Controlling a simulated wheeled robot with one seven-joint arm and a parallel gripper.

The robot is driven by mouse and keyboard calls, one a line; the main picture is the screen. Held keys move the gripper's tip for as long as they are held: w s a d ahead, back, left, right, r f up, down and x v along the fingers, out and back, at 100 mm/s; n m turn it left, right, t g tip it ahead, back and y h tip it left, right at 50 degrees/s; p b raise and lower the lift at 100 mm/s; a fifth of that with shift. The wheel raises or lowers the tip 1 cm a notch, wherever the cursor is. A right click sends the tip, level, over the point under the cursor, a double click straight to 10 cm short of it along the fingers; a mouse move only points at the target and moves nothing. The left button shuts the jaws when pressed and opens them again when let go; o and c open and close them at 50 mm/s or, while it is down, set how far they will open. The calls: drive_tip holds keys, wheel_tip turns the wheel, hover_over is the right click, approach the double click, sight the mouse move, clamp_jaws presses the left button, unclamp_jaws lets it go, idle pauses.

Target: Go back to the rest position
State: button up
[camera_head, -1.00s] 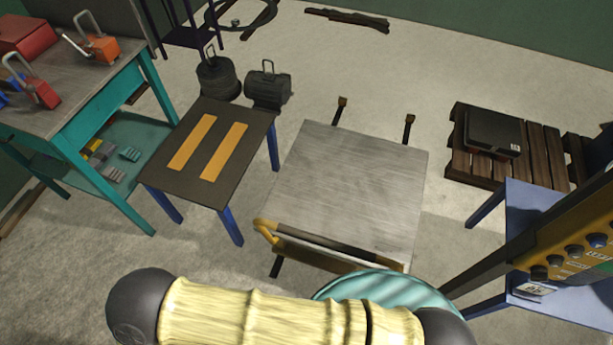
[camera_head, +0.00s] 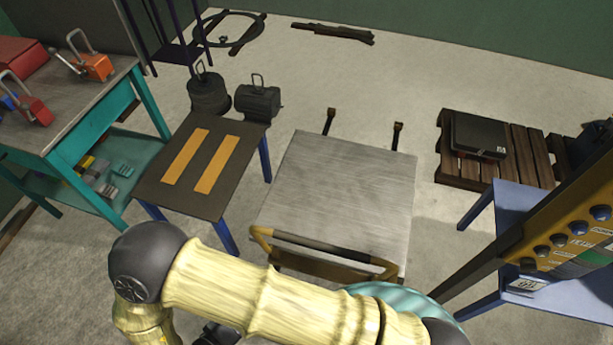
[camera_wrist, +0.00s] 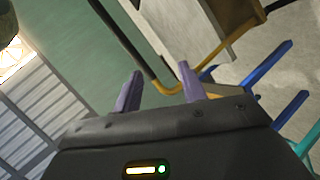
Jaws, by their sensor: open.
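My gripper shows in the wrist view (camera_wrist: 158,90) with its two purple fingers apart and nothing between them. Beyond the fingers are a green wall and a yellow rail (camera_wrist: 210,65) beside a pale box-like body. In the head view my yellow arm crosses the bottom, with its dark joint at the lower left; the gripper itself cannot be made out there.
A metal-topped cart (camera_head: 340,190) with a yellow handle stands just beyond my arm. A dark table with two orange strips (camera_head: 200,165) and a teal workbench (camera_head: 75,125) are at left. A blue table (camera_head: 510,205) and wooden pallet (camera_head: 530,150) are at right.

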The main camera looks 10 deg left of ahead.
drive_tip(key=w+a+r+m+g+y+p, duration=0.1)
drive_tip(key=w+a+r+m+y, duration=0.15)
drive_tip(key=w, duration=0.65)
drive_tip(key=w+a+r+m+g+y, duration=0.2)
drive_tip(key=w+a+r+y, duration=0.15)
drive_tip(key=w, duration=0.55)
drive_tip(key=w+d+r+m+g+y+p, duration=0.1)
drive_tip(key=w+d+r, duration=0.2)
drive_tip(key=w+r, duration=0.25)
drive_tip(key=w+d+r+m+y+p, duration=0.1)
drive_tip(key=w+d+r, duration=0.3)
drive_tip(key=w, duration=0.2)
drive_tip(key=w+d+r+m+g, duration=0.1)
drive_tip(key=d+r, duration=0.2)
drive_tip(key=d, duration=0.5)
drive_tip(key=w+d+r+g, duration=0.1)
drive_tip(key=d+r, duration=0.3)
drive_tip(key=d, duration=0.3)
drive_tip(key=s+d+r+m+g+h, duration=0.1)
drive_tip(key=s+d, duration=0.3)
drive_tip(key=d, duration=0.4)
drive_tip(key=s+d+r+m+g+h+p, duration=0.1)
drive_tip(key=s+d+r, duration=0.1)
drive_tip(key=s+d, duration=0.2)
drive_tip(key=d, duration=0.3)
drive_tip(key=shift+s+d+g+h+p, duration=0.3)
drive_tip(key=shift+s+d, duration=0.05)
drive_tip(key=shift+d, duration=0.05)
drive_tip(key=shift+w+r, duration=0.1)
drive_tip(key=shift+w, duration=0.05)
